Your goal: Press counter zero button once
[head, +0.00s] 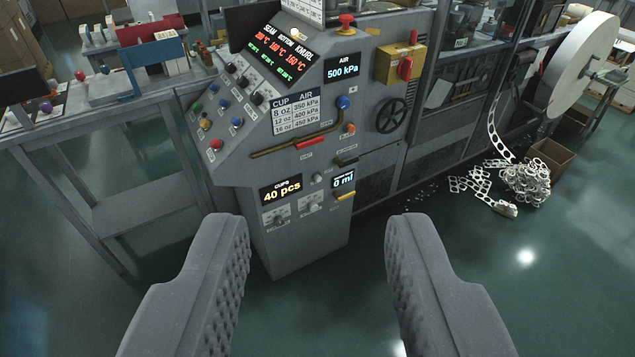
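The grey control cabinet (300,238) stands ahead, its lower front between my fingers in the picture. Its cup counter display (281,191) reads "CUPS 40 pcs". Just right of the counter is a small grey round control (318,179). Below the counter are a left small switch panel (276,216) and a right one (310,206). Their labels are too small to read, so I cannot tell which control is the counter zero button. My gripper (316,222) is open and empty, its two padded grey fingers wide apart, and no contact with the cabinet shows.
An oil display (343,181) reads about "0 ml". Coloured buttons cover the left sloped face; a red-tipped lever (305,142) and a black handwheel (391,116) project from the cabinet. A grey bench (120,178) stands left. Paper scrap (525,182) lies right. The near green floor is clear.

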